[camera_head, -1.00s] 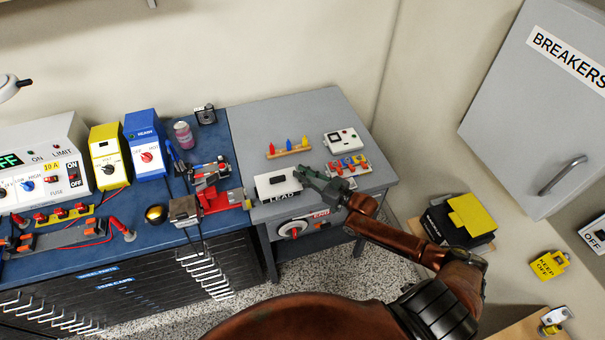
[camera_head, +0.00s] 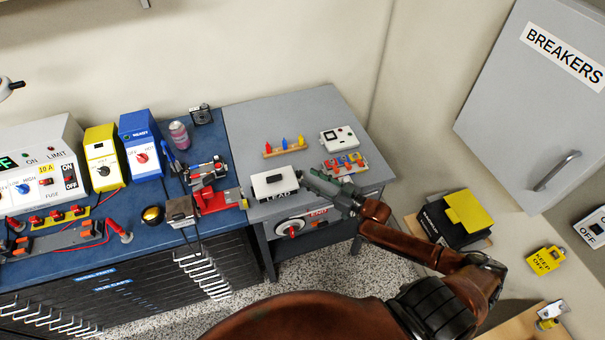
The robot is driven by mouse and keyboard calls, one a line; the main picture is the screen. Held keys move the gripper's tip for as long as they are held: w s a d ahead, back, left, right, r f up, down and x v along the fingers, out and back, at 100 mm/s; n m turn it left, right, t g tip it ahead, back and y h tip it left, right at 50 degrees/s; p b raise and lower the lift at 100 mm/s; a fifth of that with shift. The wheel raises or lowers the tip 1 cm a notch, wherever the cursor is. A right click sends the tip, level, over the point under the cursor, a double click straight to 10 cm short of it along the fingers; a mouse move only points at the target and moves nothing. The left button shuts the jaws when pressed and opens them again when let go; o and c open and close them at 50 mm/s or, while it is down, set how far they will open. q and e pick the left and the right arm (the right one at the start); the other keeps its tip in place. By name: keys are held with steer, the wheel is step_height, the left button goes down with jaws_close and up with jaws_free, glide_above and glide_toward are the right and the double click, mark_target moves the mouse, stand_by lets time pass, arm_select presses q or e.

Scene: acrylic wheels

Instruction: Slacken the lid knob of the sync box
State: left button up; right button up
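No label reading "sync" is legible, so I cannot tell for sure which box is the sync box. My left gripper is not in view.
A white panel device (camera_head: 339,139), a block with colored knobs (camera_head: 345,165) and a wooden rack of colored pegs (camera_head: 285,147) stand behind my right gripper. A dial with a red centre (camera_head: 290,228) is below the table's front edge. The table's back left is clear.

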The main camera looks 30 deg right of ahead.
steer(key=v, duration=0.6)
stand_by(0.4)
